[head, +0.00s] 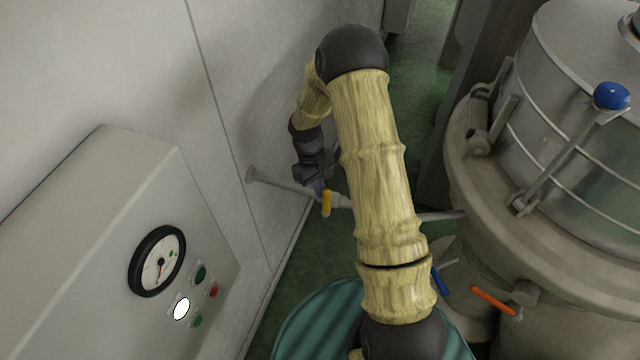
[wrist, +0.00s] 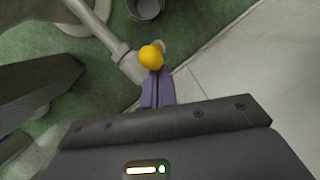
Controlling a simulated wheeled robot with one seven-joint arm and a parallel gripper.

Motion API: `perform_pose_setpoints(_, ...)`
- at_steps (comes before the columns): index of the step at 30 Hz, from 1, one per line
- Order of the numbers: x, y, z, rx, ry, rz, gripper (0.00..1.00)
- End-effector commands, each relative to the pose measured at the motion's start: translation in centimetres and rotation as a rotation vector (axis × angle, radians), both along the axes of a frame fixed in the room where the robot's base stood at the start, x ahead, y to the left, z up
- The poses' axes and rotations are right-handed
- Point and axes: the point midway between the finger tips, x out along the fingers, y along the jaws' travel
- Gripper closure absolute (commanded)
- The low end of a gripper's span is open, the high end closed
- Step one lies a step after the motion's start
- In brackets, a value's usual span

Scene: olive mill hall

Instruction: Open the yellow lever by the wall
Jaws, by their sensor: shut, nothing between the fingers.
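The yellow lever (head: 326,203) sits on a pale pipe (head: 285,184) that comes out of the wall. In the head view it looks short and lies across the pipe's line. In the wrist view its rounded yellow end (wrist: 151,56) shows just beyond my fingertips. My gripper (head: 318,188) is at the lever, on its wall side in the head view. Its purple fingers (wrist: 157,78) are shut with nothing between them. Whether they touch the lever I cannot tell. My arm hides part of the pipe to the right of the lever.
A grey panel with a gauge (head: 157,261) and buttons stands at the left. A large steel vessel (head: 560,210) stands at the right, with a blue lever (head: 440,281) and an orange lever (head: 492,299) low down. A bucket (wrist: 146,8) stands on the green floor.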

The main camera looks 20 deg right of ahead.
Motion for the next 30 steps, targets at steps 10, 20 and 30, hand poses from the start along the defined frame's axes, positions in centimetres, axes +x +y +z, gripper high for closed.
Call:
perform_pose_setpoints(10,-0.03,-0.30,-0.02,0.001,-0.002,-0.004,1.00)
perform_pose_setpoints(20,-0.05,-0.34,0.11,0.036,-0.028,0.002,1.00)
perform_pose_setpoints(30,-0.06,0.31,0.18,0.069,-0.050,0.020,1.00)
